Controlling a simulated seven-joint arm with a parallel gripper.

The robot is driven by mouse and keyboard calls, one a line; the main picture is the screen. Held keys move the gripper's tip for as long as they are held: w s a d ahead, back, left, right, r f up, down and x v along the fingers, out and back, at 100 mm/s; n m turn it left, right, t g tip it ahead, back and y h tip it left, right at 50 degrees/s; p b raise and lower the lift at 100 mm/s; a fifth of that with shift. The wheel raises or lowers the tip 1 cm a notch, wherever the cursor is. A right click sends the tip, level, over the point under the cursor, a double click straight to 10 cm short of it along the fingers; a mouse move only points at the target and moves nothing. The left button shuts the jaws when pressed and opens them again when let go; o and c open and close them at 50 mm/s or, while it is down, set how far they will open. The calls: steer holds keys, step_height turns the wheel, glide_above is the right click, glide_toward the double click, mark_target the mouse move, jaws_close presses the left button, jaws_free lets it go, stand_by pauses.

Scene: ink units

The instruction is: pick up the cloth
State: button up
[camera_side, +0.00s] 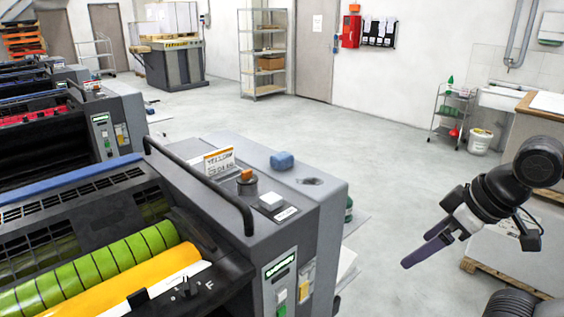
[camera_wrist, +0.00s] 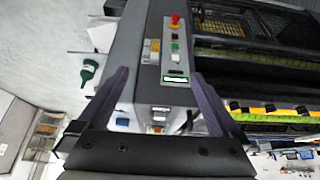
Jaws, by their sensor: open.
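A small blue cloth (camera_side: 282,160), bunched into a lump, lies on the grey top of the near press unit (camera_side: 330,215), close to its far edge. My gripper (camera_side: 408,264) is at the right in the side view, in the air and well apart from the cloth. Its long purple-grey fingers point down and left. In the wrist view my gripper (camera_wrist: 160,73) is open and empty, with the end panel of the press unit (camera_wrist: 152,60) showing between its fingers.
A dark smudge (camera_side: 309,181) lies near the cloth. A green bottle (camera_wrist: 90,70) shows beside the press.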

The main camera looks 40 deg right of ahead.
steer(key=w+d+r+t, duration=0.2)
steer(key=w+r, duration=1.5)
steer(key=w, duration=0.3)
steer(key=m+g+h, duration=0.1)
steer(key=m, duration=0.1)
glide_above(282, 155)
steer(key=s+a, duration=0.2)
steer(key=s, duration=0.5)
step_height(282, 155, down, 12)
steer(key=x, duration=0.7)
steer(key=shift+d, duration=0.25)
steer(key=shift+x, duration=2.9)
steer(key=shift+d, duration=0.15)
steer(key=shift+c, duration=0.2)
